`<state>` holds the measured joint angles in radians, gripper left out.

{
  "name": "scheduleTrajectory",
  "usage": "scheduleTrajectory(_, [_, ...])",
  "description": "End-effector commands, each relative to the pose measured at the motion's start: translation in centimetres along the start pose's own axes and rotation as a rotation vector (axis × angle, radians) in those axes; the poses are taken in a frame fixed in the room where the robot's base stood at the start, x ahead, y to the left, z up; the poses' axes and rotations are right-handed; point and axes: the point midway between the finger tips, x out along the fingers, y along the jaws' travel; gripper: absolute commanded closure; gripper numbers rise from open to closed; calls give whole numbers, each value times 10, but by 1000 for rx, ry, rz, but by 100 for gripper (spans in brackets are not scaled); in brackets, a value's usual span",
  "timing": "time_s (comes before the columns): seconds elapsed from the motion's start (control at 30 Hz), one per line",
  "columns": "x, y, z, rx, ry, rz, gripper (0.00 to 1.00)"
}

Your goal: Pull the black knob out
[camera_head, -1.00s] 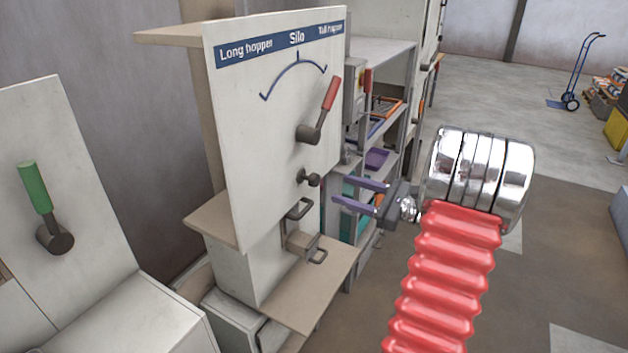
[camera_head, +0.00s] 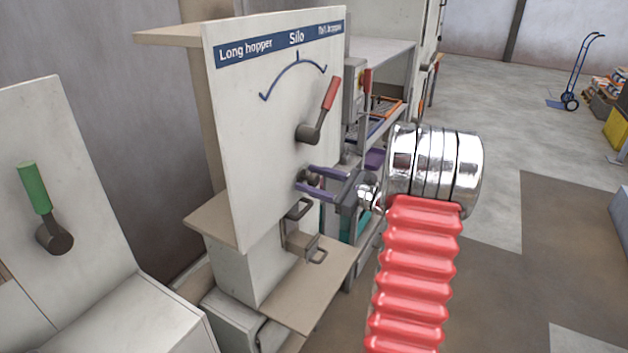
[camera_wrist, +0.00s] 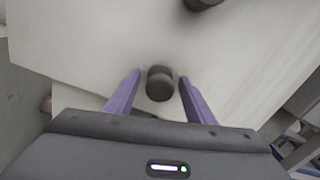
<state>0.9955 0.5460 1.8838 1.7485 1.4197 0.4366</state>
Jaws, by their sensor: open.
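The black knob (camera_wrist: 160,83) sticks out of the pale panel (camera_head: 265,140), below the red-handled lever. In the wrist view it sits between the tips of my two purple fingers, with a gap on each side. My gripper (camera_head: 308,184) is open around the knob, and its fingers partly cover the knob in the head view. The wrist view shows my gripper (camera_wrist: 160,85) too, with nothing clamped in it.
The red-handled lever (camera_head: 319,112) is just above my gripper. Below are a metal bracket handle (camera_head: 299,210) and a wooden shelf (camera_head: 315,285). A green-handled lever (camera_head: 36,190) is at the left.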

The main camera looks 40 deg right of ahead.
Motion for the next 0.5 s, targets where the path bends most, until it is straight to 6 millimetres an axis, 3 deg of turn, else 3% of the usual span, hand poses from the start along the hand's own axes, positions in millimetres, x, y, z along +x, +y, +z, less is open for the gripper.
scheduleTrajectory(0.1, [0,0,0,0,0,0,52])
scheduleTrajectory(0.5, [0,0,0,0,0,0,80])
